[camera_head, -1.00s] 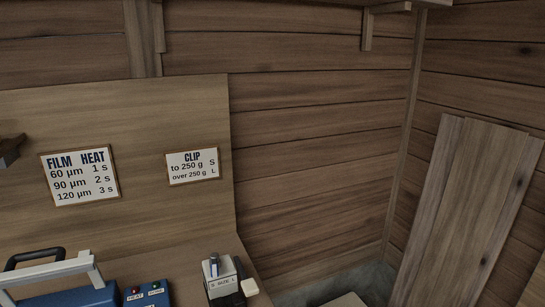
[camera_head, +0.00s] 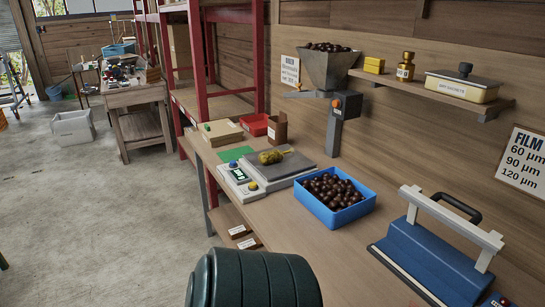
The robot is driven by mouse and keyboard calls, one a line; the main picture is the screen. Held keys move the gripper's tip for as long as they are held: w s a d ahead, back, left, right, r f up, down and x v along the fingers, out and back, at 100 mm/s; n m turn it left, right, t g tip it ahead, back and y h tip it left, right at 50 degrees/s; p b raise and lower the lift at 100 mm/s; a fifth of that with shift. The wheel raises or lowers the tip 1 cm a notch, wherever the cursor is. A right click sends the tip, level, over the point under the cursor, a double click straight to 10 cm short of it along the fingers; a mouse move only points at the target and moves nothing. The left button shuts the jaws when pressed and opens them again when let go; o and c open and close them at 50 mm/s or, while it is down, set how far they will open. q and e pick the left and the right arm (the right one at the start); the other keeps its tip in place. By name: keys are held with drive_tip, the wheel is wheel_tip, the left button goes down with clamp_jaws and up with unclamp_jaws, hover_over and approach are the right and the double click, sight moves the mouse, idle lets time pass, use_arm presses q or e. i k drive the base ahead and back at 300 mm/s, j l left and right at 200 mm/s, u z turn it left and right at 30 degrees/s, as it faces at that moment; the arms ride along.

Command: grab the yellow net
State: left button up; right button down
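The yellow net (camera_head: 272,156) is a small bunched yellow mesh lying on the grey plate of the weighing scale (camera_head: 238,178), toward the back of the workbench. Its mesh is too small to tell whether anything is inside. Neither of my grippers shows in the head view, so I cannot see where they are relative to the net.
A blue crate of chestnuts (camera_head: 313,210) stands right of the scale, and a blue sealer (camera_head: 425,262) is nearer on the right. A hopper (camera_head: 327,70) rises behind them. A red box (camera_head: 254,125) is beyond the scale. Open concrete floor (camera_head: 90,215) lies left.

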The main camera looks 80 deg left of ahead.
sight(271, 156)
drive_tip(key=u, duration=2.6)
drive_tip(key=z, duration=0.4)
drive_tip(key=i+j+z, duration=0.3)
drive_tip(key=j+z, duration=0.35)
drive_tip(key=i+j, duration=0.15)
drive_tip(key=j, duration=0.2)
drive_tip(key=i+j+z, duration=0.1)
drive_tip(key=j, duration=0.25)
drive_tip(key=i+j, duration=0.1)
drive_tip(key=j, duration=0.3)
drive_tip(key=i+j+z, duration=0.1)
drive_tip(key=j, duration=0.25)
